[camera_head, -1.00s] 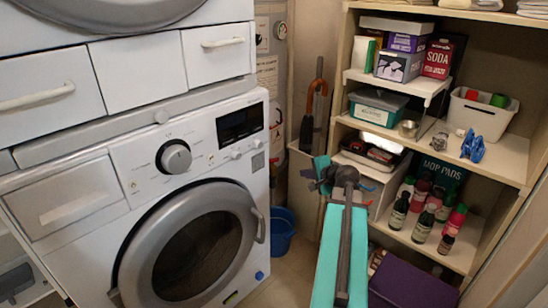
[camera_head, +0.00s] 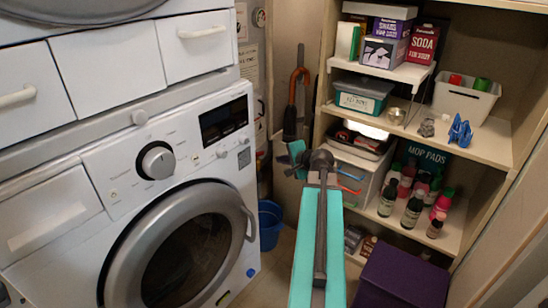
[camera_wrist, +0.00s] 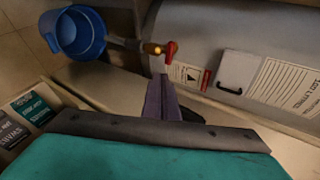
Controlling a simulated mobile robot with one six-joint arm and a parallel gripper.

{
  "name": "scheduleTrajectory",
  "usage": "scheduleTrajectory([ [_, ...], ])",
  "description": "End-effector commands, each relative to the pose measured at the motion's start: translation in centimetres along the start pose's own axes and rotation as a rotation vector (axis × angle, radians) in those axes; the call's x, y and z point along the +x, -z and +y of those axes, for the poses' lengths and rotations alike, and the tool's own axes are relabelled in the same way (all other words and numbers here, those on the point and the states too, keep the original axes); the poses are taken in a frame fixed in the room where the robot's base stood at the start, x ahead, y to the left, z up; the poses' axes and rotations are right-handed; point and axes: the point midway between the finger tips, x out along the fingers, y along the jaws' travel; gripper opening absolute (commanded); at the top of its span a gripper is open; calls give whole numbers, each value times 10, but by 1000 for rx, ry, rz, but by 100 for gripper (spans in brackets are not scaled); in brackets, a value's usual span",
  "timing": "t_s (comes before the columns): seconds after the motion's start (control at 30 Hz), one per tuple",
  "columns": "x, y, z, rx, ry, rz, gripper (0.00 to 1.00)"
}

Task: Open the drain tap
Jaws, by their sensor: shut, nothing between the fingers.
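The drain tap (camera_wrist: 170,52) shows in the wrist view as a small red handle beside a brass-coloured fitting (camera_wrist: 151,48), low on the grey tank (camera_wrist: 215,45). My gripper (camera_wrist: 160,82) is shut and empty. Its dark purple fingers point toward the tap and appear just below it in the picture. I cannot tell whether they touch it. A blue bucket (camera_wrist: 92,38) stands left of the tap. In the head view the tap is hidden; part of the tank (camera_head: 252,60) shows behind the washing machine, and the bucket (camera_head: 269,225) is on the floor.
The washing machine (camera_head: 75,240) closes off the left. Shelves with a white bin (camera_head: 465,105), boxes and several bottles stand at the right. A purple box (camera_head: 400,275) is low in front of them. A narrow floor gap leads to the tank.

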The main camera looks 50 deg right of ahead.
Motion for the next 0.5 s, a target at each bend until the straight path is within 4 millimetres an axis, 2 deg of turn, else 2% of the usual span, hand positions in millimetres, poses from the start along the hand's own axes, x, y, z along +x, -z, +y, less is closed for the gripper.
scheduleTrajectory([
  [0.17,12,1,1,0,-1,-1,0],
  [0.5,52,2,1,1,-1,-1,0],
])
